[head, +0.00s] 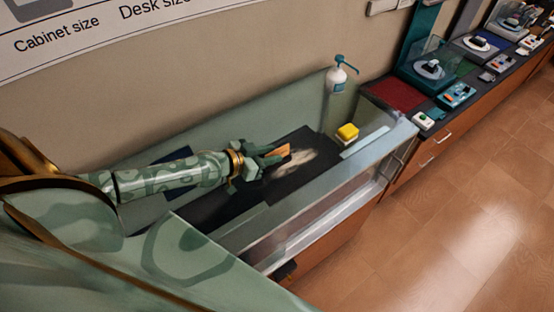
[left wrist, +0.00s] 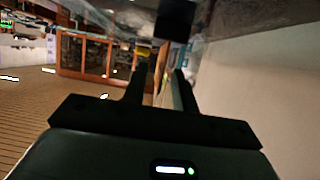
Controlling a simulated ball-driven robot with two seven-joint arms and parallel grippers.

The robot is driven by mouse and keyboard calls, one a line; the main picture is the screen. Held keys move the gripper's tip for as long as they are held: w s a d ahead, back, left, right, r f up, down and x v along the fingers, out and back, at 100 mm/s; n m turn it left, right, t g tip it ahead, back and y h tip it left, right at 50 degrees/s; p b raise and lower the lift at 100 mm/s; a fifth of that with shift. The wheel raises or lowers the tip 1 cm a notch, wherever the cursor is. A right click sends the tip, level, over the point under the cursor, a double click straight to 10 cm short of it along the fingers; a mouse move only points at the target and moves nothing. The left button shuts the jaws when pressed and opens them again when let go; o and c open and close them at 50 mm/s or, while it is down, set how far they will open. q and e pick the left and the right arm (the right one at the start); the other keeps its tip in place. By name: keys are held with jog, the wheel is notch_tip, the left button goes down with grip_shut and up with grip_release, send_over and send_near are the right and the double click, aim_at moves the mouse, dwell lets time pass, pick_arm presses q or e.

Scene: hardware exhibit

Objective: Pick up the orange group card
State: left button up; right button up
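The orange group card (head: 281,151) is a small orange piece in the head view, at the fingers of my left gripper (head: 272,157). The gripper partly covers it, and I cannot tell whether they touch. In the left wrist view the two dark fingers (left wrist: 160,82) stand apart with a gap between them. I cannot make out the card clearly there. My left arm reaches in from the left over the glass-fronted counter. My right gripper is not in view.
A dark mat with a pale print (head: 290,170) lies beyond the gripper. A clear front panel (head: 320,195) edges the counter. Several exhibits line the far counter.

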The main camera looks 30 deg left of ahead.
aim_at(278, 153)
pick_arm(q)
jog(key=x, duration=0.3)
jog(key=shift+d+b, duration=0.15)
jog(key=shift+b, duration=0.15)
grip_shut()
jog(key=shift+r, duration=0.1)
